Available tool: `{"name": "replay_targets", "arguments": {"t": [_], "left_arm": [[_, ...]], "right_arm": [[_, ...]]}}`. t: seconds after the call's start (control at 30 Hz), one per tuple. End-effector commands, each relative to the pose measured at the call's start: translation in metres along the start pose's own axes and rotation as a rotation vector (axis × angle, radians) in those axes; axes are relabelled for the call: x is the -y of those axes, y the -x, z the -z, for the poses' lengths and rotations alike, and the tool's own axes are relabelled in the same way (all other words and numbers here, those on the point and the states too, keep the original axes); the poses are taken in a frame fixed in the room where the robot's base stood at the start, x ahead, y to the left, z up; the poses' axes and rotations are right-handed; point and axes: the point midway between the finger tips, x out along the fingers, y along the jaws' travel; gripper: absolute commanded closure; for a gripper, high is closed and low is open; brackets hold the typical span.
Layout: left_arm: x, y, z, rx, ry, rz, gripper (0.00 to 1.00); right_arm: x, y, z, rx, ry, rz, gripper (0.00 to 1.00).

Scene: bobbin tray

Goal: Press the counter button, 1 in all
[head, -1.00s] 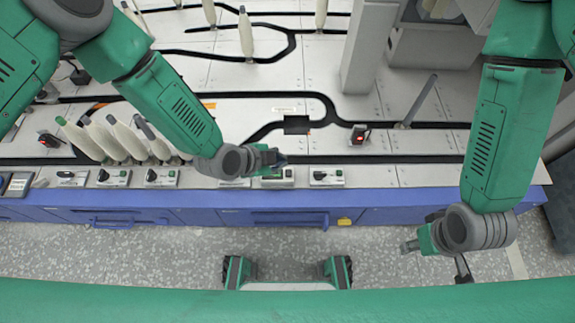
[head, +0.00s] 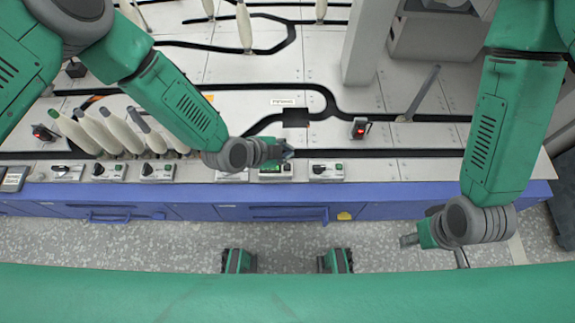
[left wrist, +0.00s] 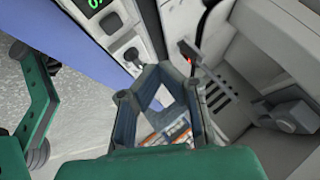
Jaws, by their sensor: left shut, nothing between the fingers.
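The counter (head: 276,171) is a small box with a dark green-lit display on the light front strip of the machine. Its green digits (left wrist: 95,4) show at the top edge of the left wrist view, cut off. I cannot make out its button clearly. My left gripper (head: 287,153) is shut and empty, just behind and above the counter in the head view, partly covering its back edge. Its fingers (left wrist: 163,82) also show in the left wrist view. I cannot tell whether it touches anything. My right gripper (head: 409,240) hangs over the floor in front of the machine; its fingers are too small to read.
A switch box (head: 326,170) stands right of the counter, with more boxes (head: 158,171) to the left. A red-lit device (head: 359,128) and a slanted grey post (head: 423,94) stand behind. Several pale bobbins (head: 122,132) lean at left. The blue front (head: 385,206) drops to speckled floor.

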Motion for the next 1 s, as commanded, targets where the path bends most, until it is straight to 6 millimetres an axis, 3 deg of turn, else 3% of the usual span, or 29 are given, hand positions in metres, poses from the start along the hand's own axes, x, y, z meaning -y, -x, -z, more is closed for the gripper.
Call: {"name": "replay_targets", "arguments": {"t": [0.17, 0.33, 1.0], "left_arm": [[-0.023, -0.019, -0.015, -0.001, -0.001, -0.002, 1.00], [-0.030, -0.031, -0.025, 0.000, 0.000, 0.002, 1.00], [-0.031, -0.033, -0.027, 0.001, 0.002, 0.002, 1.00]], "right_arm": [[0.000, -0.024, -0.001, 0.000, 0.000, 0.000, 0.60], [0.000, -0.038, -0.002, 0.000, 0.000, 0.000, 0.60], [0.000, -0.039, -0.002, 0.000, 0.000, 0.000, 0.60]]}}
